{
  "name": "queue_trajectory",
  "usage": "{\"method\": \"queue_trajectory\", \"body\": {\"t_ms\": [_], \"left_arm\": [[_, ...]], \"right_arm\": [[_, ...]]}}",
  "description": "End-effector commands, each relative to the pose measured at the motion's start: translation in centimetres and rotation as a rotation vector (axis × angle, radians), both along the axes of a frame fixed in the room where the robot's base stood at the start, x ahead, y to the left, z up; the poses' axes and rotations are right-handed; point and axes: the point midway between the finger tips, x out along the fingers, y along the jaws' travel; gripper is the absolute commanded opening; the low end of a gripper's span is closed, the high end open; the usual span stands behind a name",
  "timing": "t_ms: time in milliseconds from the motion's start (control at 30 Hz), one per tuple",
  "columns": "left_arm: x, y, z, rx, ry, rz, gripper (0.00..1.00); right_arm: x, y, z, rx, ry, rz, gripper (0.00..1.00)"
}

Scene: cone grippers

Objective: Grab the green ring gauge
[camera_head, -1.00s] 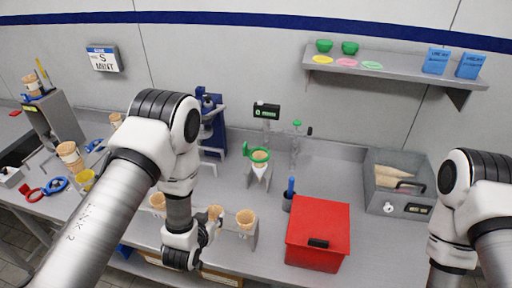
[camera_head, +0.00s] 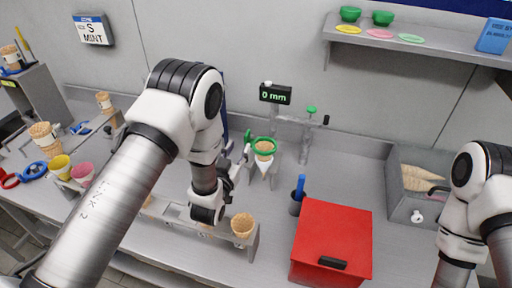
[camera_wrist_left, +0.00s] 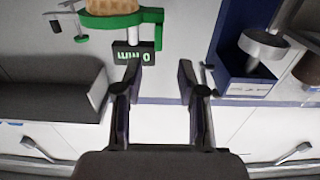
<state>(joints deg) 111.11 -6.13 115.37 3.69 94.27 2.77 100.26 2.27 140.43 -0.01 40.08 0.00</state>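The green ring gauge (camera_head: 264,139) is around a waffle cone that stands upright in a small holder, in the middle of the head view. In the left wrist view the green ring (camera_wrist_left: 104,21) shows at the top, with the cone (camera_wrist_left: 113,6) inside it and a green tab at its right. My left gripper (camera_head: 240,162) is just left of the ring in the head view, apart from it as far as I can tell. In the wrist view its two fingers (camera_wrist_left: 160,72) are spread with nothing between them. My right gripper is out of view; only its arm shows.
A digital display reading 0 mm (camera_head: 275,94) stands behind the ring. A rack with cones (camera_head: 243,226) is below my left arm. A red box (camera_head: 331,243) and a blue-handled tool (camera_head: 299,187) are to the right. Red (camera_head: 8,179) and blue (camera_head: 34,169) rings lie far left.

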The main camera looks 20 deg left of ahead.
Motion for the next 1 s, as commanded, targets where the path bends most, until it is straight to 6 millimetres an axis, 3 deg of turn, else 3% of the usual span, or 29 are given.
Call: {"method": "queue_trajectory", "body": {"t_ms": [433, 667, 800, 1000], "left_arm": [[6.9, -0.3, 0.0, 0.0, -0.002, 0.001, 0.4], [7.3, -0.3, 0.1, 0.0, 0.001, 0.001, 0.4], [7.3, -0.3, 0.1, 0.0, 0.001, 0.0, 0.0], [7.3, -0.3, 0.1, 0.0, 0.001, 0.0, 0.0]], "right_arm": [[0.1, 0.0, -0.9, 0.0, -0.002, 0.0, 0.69], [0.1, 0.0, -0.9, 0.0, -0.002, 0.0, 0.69], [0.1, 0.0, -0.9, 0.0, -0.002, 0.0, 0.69], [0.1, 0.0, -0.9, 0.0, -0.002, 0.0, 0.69]]}}
